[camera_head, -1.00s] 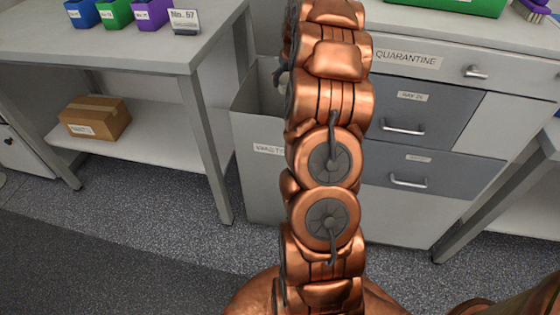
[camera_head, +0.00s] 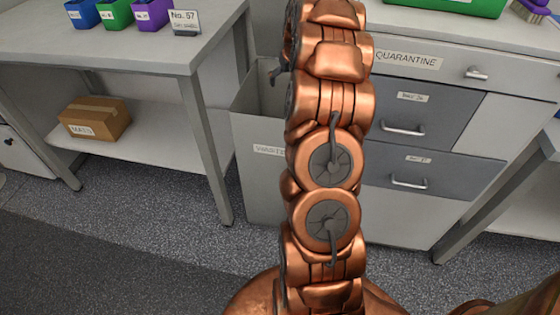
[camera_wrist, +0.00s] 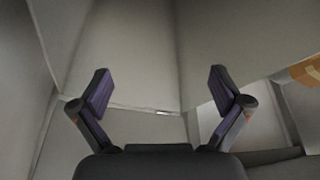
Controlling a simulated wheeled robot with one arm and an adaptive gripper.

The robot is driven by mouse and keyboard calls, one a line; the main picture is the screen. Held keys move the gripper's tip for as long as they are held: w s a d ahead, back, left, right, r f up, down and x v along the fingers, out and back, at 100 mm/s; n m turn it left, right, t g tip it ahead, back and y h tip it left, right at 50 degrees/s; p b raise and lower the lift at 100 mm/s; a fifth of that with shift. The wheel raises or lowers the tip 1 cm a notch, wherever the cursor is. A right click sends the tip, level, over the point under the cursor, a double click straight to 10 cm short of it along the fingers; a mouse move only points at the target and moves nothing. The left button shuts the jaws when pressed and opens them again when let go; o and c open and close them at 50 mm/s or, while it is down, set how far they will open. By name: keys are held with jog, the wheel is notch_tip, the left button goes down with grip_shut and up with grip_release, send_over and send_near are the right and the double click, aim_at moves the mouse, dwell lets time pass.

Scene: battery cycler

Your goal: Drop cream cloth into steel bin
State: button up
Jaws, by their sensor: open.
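The steel bin (camera_head: 262,185) is a tall, open-topped grey box with a label, standing between the left table and the drawer cabinet. My arm covers its right part. My gripper (camera_wrist: 158,75) is open in the wrist view, with purple pads on both fingers and nothing between them. Plain pale grey panels fill the view beyond the fingers; I cannot tell which are bin walls. In the head view the gripper is mostly hidden behind my arm, with a small dark part showing near the bin's opening. I see no cream cloth in either view.
The left table (camera_head: 130,45) carries blue, green and purple bins and a number sign (camera_head: 184,22). A cardboard box (camera_head: 95,118) lies on its lower shelf. The drawer cabinet (camera_head: 410,115) marked QUARANTINE stands right of the bin. The floor at front left is clear.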

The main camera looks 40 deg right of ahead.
jog(key=v, duration=1.1)
jog(key=shift+r, duration=0.3)
jog(key=shift+s+a, duration=0.1)
jog(key=s+a+f+n+g+y, duration=0.15)
jog(key=s+a, duration=0.25)
jog(key=a, duration=1)
jog(key=s+a+n+g+y, duration=0.15)
jog(key=s+a, duration=0.25)
jog(key=a, duration=0.9)
jog(key=s+a+f+n+g, duration=0.1)
jog(key=s+a+f, duration=0.1)
jog(key=s+a, duration=0.45)
jog(key=s+a+f+g+h, duration=0.1)
jog(key=s+a+f, duration=0.15)
jog(key=s, duration=0.65)
jog(key=s+a+f+n+g, duration=0.1)
jog(key=s+a+g, duration=0.1)
jog(key=s+a, duration=0.45)
jog(key=s+r+p, duration=0.1)
jog(key=r+p, duration=0.9)
jog(key=r, duration=0.1)
jog(key=s+d+r+t+p, duration=0.1)
jog(key=s+r+p, duration=0.1)
jog(key=r+p, duration=0.9)
jog(key=shift+s+d+r, duration=0.2)
jog(key=shift+s, duration=0.1)
